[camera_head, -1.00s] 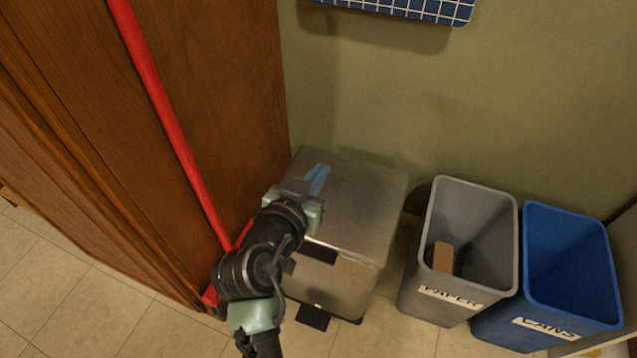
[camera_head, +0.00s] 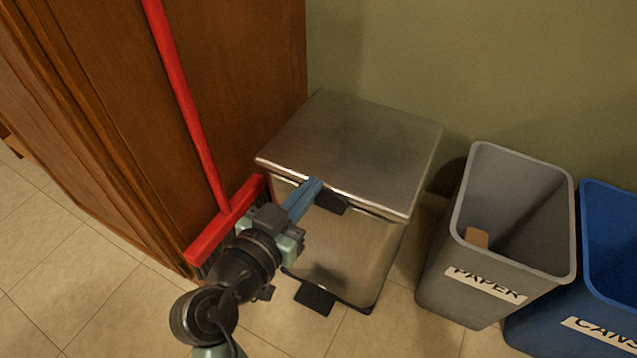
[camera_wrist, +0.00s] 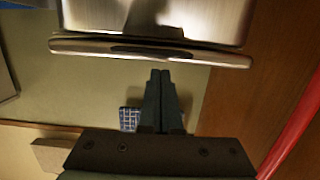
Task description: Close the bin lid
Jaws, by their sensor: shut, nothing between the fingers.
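The metal bin (camera_head: 345,250) stands beside the wooden cabinet. Its steel lid (camera_head: 355,145) lies flat over the top and looks down on the body; a very small gap cannot be ruled out. A black tab (camera_head: 333,203) sits at the lid's front, and a black pedal (camera_head: 315,298) is at the bin's foot. My gripper (camera_head: 316,184) is shut and empty, its blue fingertips at the lid's front edge. In the wrist view the shut fingers (camera_wrist: 160,75) point toward the lid's edge (camera_wrist: 150,50); I cannot tell whether they touch it.
A red broom (camera_head: 190,110) leans on the cabinet (camera_head: 90,110) left of my arm. A grey PAPER bin (camera_head: 510,225), with a brown item inside, and a blue CANS bin (camera_head: 610,250) stand open to the right. Tiled floor (camera_head: 120,290) is clear at front left.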

